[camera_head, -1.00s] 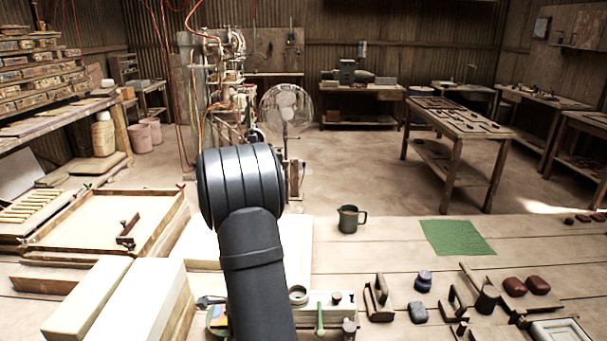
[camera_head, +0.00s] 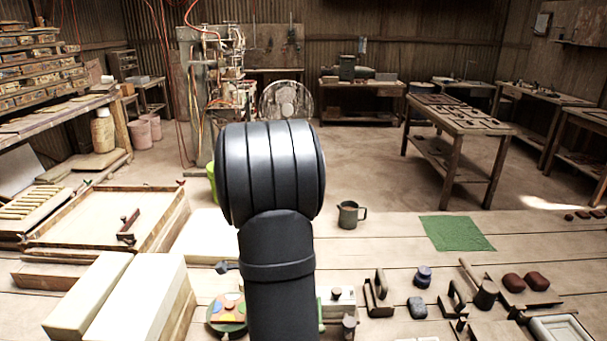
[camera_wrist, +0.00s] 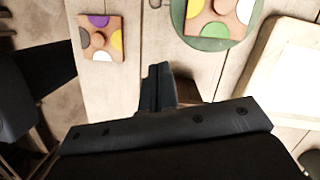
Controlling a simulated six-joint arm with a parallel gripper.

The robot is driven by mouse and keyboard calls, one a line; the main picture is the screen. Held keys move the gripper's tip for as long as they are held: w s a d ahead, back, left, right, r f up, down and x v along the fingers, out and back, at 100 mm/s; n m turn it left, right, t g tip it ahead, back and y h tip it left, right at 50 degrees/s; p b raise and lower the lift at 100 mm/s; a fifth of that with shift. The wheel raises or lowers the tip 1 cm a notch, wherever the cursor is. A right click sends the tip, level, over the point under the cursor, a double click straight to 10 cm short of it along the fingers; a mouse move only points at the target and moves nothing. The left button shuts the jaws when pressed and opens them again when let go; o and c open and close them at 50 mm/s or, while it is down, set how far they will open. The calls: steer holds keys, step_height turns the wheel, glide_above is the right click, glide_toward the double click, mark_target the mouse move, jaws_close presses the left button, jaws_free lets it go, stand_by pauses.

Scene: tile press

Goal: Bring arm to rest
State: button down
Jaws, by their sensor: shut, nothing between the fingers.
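My arm rises through the middle of the head view, and my gripper is hidden there behind it. In the wrist view the fingers of my gripper (camera_wrist: 158,88) are together and empty, above the plank bench. A square clay tile (camera_wrist: 86,50) with purple, yellow, white and grey inlays lies left of the fingers. A second inlaid tile (camera_wrist: 221,8) sits on a green round plate (camera_wrist: 210,44) at the top, apart from the fingers. The plate also shows in the head view (camera_head: 228,327), partly behind my arm.
A pale board (camera_wrist: 300,70) lies right of the plate. On the bench are a dark mug (camera_head: 348,216), a green mat (camera_head: 457,234), long pale blocks (camera_head: 130,305), a wooden-framed tray (camera_head: 181,208) and several hand tools at the right. Bare planks lie around the mug.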

steer(key=a+f, duration=0.1)
steer(key=f, duration=0.2)
steer(key=s+a+f, duration=0.1)
steer(key=a+f, duration=0.1)
steer(key=f, duration=0.1)
steer(key=a+f, duration=0.2)
steer(key=f, duration=0.1)
steer(key=shift+s+a, duration=0.2)
steer(key=shift+w+d+f, duration=0.1)
steer(key=shift+w+d, duration=0.3)
steer(key=shift+d, duration=0.3)
steer(key=n, duration=0.1)
steer(key=w+d+n, duration=0.1)
steer(key=n, duration=0.1)
steer(key=w+d+n+g, duration=0.1)
steer(key=shift+w+d+n, duration=0.1)
steer(key=shift+d+n, duration=0.15)
steer(key=shift+n, duration=0.15)
steer(key=w+n, duration=0.1)
steer(key=w+d+n+h, duration=0.1)
steer(key=shift+d+n, duration=0.1)
steer(key=shift+n, duration=0.3)
steer(key=shift+w+d+n+g+h, duration=0.15)
steer(key=shift+w+n, duration=0.1)
steer(key=shift+n, duration=0.5)
steer(key=shift+w+d+n+g+h, duration=0.1)
steer(key=shift+w+n+g+h, duration=0.1)
steer(key=shift+n, duration=0.55)
